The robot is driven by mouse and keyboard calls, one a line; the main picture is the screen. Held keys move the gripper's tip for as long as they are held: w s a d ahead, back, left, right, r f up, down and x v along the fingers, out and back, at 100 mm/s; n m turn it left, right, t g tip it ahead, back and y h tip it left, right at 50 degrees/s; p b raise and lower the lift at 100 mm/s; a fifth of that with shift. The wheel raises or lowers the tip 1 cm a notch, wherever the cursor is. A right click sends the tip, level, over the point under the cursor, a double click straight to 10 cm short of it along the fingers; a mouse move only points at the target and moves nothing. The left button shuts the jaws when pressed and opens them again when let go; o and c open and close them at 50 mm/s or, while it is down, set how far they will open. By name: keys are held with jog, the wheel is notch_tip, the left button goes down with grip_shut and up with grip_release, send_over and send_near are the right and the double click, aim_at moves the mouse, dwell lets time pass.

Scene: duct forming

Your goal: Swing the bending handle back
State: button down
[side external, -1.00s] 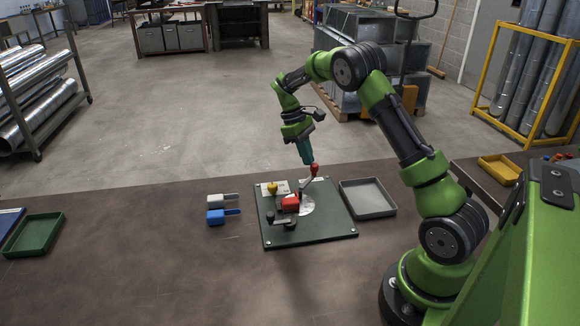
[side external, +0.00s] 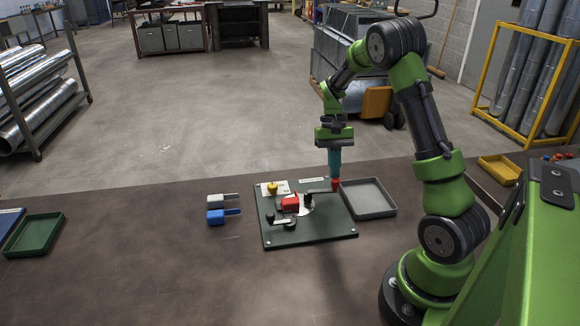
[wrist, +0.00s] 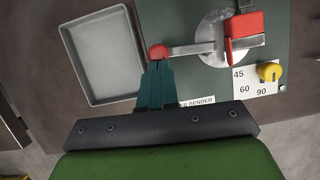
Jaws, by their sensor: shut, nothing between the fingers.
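The bending handle is a grey lever with a red knob (side external: 335,185) at its end. In the side view it points right from the round plate on the dark bender board (side external: 320,232). The red knob also shows in the wrist view (wrist: 159,52), left of the red block (wrist: 244,30). My gripper (side external: 335,176) is shut and points down, its teal fingers at the knob. In the wrist view my fingertips (wrist: 158,66) are right beside or touching the knob; I cannot tell which. The block also shows in the side view (side external: 290,203).
A grey tray (side external: 368,199) lies just right of the board. A yellow knob (side external: 272,187) sits by a label marked 45, 60 and 90 (wrist: 250,82).

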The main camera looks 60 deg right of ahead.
jog(key=s+a+m, duration=0.1)
jog(key=s+m, duration=0.1)
jog(key=m, duration=0.1)
jog(key=shift+s+a+t+y, duration=0.1)
jog(key=shift+a+t+y, duration=0.2)
jog(key=shift+a+t, duration=0.1)
jog(key=s+a+m+t, duration=0.1)
jog(key=a+m, duration=0.1)
jog(key=shift+s+m, duration=0.2)
jog(key=shift+m, duration=0.2)
jog(key=a+m, duration=0.1)
jog(key=s+a+m+t, duration=0.1)
jog(key=a+m, duration=0.1)
jog(key=shift+s+a+m, duration=0.1)
jog(key=shift+m, duration=0.2)
jog(key=shift+a, duration=0.7)
jog(key=shift+d, duration=0.1)
